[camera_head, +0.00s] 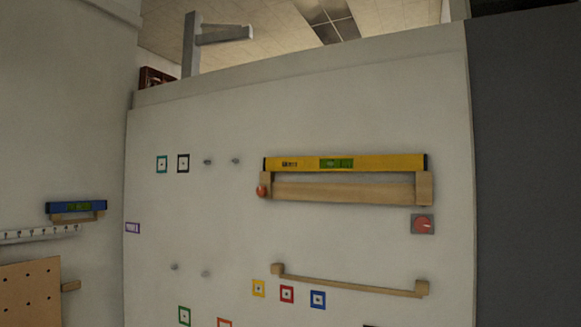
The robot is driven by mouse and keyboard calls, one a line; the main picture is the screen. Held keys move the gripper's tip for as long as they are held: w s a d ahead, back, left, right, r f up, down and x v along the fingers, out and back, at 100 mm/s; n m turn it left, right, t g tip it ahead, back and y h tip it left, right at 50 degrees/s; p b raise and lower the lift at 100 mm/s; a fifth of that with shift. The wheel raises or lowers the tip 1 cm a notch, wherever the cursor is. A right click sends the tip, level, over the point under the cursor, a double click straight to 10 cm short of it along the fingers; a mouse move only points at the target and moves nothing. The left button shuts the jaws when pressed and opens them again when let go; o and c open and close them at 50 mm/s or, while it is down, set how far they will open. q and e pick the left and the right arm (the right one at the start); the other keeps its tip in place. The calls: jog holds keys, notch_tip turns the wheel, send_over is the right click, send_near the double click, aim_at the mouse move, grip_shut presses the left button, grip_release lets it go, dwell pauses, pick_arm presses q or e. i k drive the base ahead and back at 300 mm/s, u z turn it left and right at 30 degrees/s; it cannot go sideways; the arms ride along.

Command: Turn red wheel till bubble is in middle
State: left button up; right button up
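A yellow spirit level (300,163) with black ends lies along a wooden shelf (345,192) on the white wall panel. Its green vial (336,163) is near the middle of its length; the bubble is too small to make out. A round red knob (262,191) sits at the left end of the shelf. A red dial (422,225) with a pale pointer mark sits on a grey square plate below the shelf's right end. I cannot tell which of the two is the red wheel. Neither of my grippers is in view.
A blue level (76,208) rests on a small bracket on the left wall, above a white ruled strip (40,234) and a pegboard (28,294). A thin wooden rail (345,285), small pegs (207,162) and coloured square markers (287,294) are on the panel. A dark grey surface (525,170) borders the right.

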aim_at(422, 223)
jog(key=z, duration=0.1)
jog(key=i, duration=0.95)
jog(key=z, duration=0.4)
